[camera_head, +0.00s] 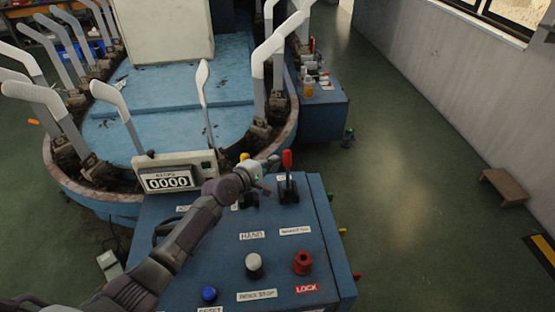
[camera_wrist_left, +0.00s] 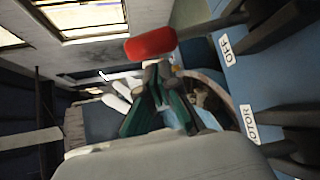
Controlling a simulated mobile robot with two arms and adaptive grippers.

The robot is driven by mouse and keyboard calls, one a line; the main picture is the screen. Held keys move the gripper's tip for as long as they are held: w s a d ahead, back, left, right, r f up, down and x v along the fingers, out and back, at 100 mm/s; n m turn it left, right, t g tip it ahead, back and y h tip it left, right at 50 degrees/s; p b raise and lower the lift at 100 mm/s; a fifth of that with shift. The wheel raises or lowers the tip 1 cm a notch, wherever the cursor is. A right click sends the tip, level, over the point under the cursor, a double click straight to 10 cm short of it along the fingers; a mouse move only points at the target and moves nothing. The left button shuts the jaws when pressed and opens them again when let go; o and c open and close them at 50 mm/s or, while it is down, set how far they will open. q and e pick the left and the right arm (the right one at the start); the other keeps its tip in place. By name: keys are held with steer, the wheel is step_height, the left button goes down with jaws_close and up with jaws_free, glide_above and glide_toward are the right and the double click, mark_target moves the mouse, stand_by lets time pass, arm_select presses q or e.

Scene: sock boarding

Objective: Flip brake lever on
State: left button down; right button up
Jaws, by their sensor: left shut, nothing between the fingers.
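A lever with a red knob (camera_head: 287,160) stands upright from a dark base at the far end of the blue control panel (camera_head: 285,215). The red knob (camera_wrist_left: 151,44) is large in the left wrist view, just past my fingertips. My left gripper (camera_head: 272,163) is shut and empty, just left of the lever, close to its upper part. In the left wrist view its dark green fingers (camera_wrist_left: 155,95) point at the knob; I cannot tell whether they touch it. A yellow knob (camera_head: 244,156) shows behind my gripper, its lever mostly hidden. My right gripper is out of view.
On the panel are a white knob (camera_head: 253,262), a red lock knob (camera_head: 302,262) and a blue button (camera_head: 209,294). A counter (camera_head: 168,181) reading 0000 stands at its left. Behind is a round blue machine with several grey sock boards.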

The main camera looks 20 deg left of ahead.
arm_select(q)
steer(key=x, duration=0.2)
steer(key=shift+w+d+f, duration=0.1)
steer(key=shift+w, duration=0.2)
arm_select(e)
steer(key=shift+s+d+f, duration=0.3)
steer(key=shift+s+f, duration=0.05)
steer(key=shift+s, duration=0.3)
